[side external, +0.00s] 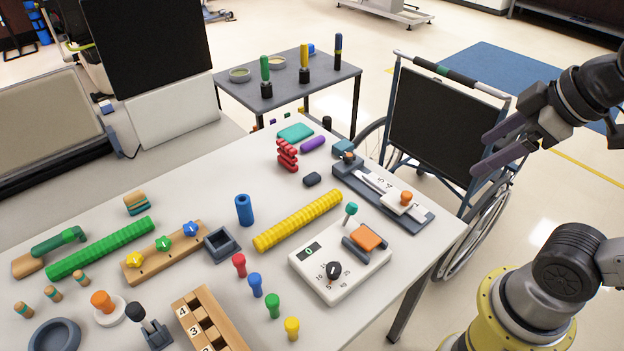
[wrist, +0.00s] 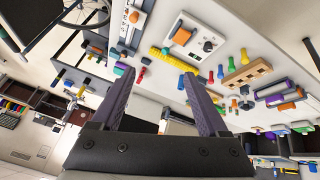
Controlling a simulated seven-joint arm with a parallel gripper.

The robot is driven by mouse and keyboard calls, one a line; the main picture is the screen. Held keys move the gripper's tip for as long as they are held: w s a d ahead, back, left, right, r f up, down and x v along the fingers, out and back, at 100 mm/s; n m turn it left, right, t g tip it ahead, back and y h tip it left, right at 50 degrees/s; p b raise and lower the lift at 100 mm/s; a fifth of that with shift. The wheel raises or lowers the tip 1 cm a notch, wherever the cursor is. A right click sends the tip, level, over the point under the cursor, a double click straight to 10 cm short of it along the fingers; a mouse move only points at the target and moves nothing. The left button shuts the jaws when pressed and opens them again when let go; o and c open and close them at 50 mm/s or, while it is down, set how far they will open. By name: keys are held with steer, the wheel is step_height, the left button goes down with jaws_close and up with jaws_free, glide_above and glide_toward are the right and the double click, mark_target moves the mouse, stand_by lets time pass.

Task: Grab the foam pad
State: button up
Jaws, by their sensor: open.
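A flat teal block (side external: 295,132), which looks like the foam pad, lies on the far part of the white table (side external: 225,170). A purple roll (side external: 313,144) lies just right of it, and a red ridged piece (side external: 287,155) stands in front of it. My gripper (side external: 483,152) is open and empty, in the air to the right of the table, in front of the wheelchair and well apart from the block. In the wrist view my gripper (wrist: 158,73) shows two separated fingers with nothing between them.
A wheelchair (side external: 440,120) stands behind the table's right end. A slide device (side external: 382,190), a white dial box (side external: 338,262) and a yellow ridged roll (side external: 298,220) lie on the table's right part. A grey side table (side external: 290,80) with upright handles stands behind.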

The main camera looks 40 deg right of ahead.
steer(key=w+r+n, duration=0.4)
steer(key=w+r, duration=0.2)
steer(key=w, duration=0.1)
steer(key=n+g, duration=0.6)
steer(key=n, duration=0.4)
glide_above(315, 175)
step_height(315, 175, down, 33)
steer(key=shift+s, duration=0.15)
steer(key=shift+w+f, duration=0.2)
steer(key=shift+f, duration=2.7)
